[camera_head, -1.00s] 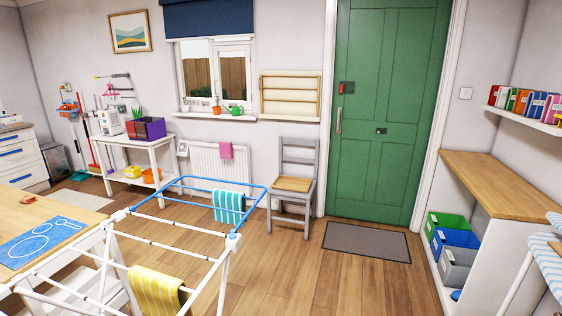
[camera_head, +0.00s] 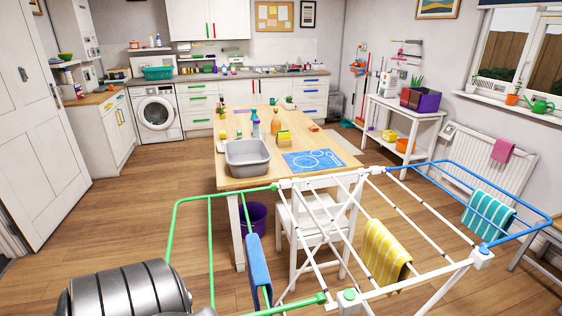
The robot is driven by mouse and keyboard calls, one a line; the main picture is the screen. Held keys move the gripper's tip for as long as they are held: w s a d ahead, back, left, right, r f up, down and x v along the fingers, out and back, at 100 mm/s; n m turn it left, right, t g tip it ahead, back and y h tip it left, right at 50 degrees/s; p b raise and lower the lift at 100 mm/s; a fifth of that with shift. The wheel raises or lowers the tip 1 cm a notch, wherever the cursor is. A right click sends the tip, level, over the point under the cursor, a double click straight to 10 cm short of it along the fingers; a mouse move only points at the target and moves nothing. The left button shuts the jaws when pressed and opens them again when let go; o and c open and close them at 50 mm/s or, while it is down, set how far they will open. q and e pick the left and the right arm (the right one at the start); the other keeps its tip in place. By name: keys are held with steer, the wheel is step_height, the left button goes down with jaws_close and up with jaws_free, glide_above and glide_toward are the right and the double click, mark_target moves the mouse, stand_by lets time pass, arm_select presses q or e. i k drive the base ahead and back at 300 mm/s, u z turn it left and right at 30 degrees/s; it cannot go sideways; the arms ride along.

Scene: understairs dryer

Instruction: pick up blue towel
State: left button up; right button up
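A plain blue towel (camera_head: 258,270) hangs folded over a rail of the green end of the drying rack (camera_head: 320,300), at the bottom middle of the head view. A yellow striped towel (camera_head: 384,253) hangs on the rack's white middle part. A turquoise and white striped towel (camera_head: 488,214) hangs on its blue end at the right. Neither of my grippers is in view. A metallic grey arm part of mine shows at the bottom left, apart from the blue towel in the picture.
Behind the rack stand a white chair (camera_head: 309,228), a purple bin (camera_head: 254,218) and a wooden table (camera_head: 230,182) with a grey basin (camera_head: 248,157). A washing machine (camera_head: 156,113) is at the back left. The wooden floor at the left is clear.

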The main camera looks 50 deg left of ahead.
mark_target(258, 272)
steer(key=z, duration=1.05)
steer(key=k, duration=2.55)
steer(key=u, duration=2.1)
